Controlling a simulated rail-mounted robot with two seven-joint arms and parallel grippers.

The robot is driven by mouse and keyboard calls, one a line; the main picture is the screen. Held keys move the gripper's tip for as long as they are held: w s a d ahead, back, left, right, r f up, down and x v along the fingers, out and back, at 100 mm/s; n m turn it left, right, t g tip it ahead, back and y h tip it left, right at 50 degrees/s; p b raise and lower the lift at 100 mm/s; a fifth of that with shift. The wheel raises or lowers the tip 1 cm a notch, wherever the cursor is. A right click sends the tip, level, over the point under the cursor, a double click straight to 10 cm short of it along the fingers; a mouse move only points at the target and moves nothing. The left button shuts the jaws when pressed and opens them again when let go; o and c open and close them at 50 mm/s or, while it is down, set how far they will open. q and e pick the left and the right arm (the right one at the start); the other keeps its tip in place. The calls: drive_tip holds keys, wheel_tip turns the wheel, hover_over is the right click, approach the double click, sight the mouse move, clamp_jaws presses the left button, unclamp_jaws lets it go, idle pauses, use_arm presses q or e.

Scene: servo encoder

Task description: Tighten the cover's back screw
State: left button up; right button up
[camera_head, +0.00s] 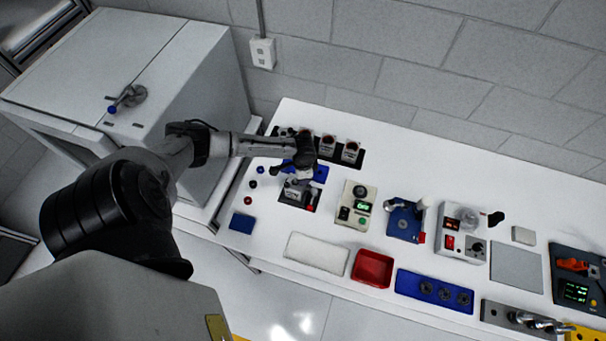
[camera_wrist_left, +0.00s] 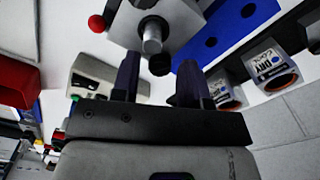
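My left gripper (camera_head: 305,168) reaches down over the grey servo unit (camera_head: 296,191), which sits on a dark plate (camera_head: 313,203) at the left part of the bench. In the left wrist view the two dark fingers of my left gripper (camera_wrist_left: 159,75) stand apart, with a gap between them. Beyond and between their tips shows the silvery unit with a round metal shaft (camera_wrist_left: 152,36). A small black round part (camera_wrist_left: 160,65) lies close to the shaft, between the fingertips. I cannot make out which part is the cover's back screw. My right gripper is not in view.
A blue block with holes (camera_head: 320,173) and several labelled cups (camera_head: 327,145) stand close behind the gripper. A white pad (camera_head: 317,253) and a red tray (camera_head: 372,268) lie in front.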

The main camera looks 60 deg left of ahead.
use_arm(q)
drive_tip(key=shift+o, duration=0.6)
wheel_tip(320, 180, up, 14)
drive_tip(key=b, duration=0.1)
drive_tip(key=shift+f, duration=0.1)
